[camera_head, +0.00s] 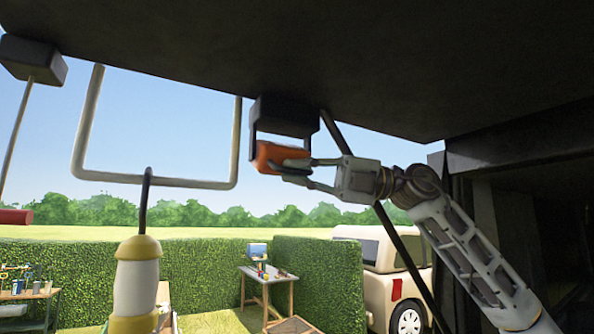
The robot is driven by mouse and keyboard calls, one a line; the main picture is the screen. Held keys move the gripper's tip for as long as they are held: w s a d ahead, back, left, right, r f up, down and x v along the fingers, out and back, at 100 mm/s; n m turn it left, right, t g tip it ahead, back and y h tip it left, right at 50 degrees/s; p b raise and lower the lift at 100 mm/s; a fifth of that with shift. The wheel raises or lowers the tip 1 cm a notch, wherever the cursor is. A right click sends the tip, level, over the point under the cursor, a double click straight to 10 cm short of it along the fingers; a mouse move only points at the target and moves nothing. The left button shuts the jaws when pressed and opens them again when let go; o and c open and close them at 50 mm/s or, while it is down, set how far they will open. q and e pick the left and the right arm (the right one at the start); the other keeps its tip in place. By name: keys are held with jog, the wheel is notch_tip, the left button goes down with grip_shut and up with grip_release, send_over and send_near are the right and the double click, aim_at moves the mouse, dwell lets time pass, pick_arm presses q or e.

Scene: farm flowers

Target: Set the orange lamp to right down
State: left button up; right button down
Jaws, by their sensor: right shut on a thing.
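The orange lamp (266,153) shows as an orange block under a dark bracket (284,112) on the underside of a dark overhead panel. My right gripper (288,169) reaches in from the right and is shut on the orange lamp, with its fingers covering part of the lamp's lower right side. The lamp's far side is hidden. Whether the lamp touches the bracket, I cannot tell. My left gripper is not in view.
The dark panel (240,45) spans the top. A pale U-shaped bar (150,180) hangs left of the lamp. A yellow and white object (137,285) stands in the lower foreground. Beyond are a hedge (195,265), a small table (268,277) and a cream van (385,268).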

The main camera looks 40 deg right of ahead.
jog(key=shift+f, duration=0.1)
jog(key=c, duration=1.8)
grip_release()
jog(key=shift+s+d, duration=0.45)
jog(key=shift+s, duration=0.15)
jog(key=shift+s+d+f, duration=0.1)
jog(key=shift+s+d, duration=0.2)
jog(key=shift+d, duration=0.5)
jog(key=shift+s+d, duration=0.2)
jog(key=shift+d, duration=0.2)
jog(key=shift+v, duration=4.05)
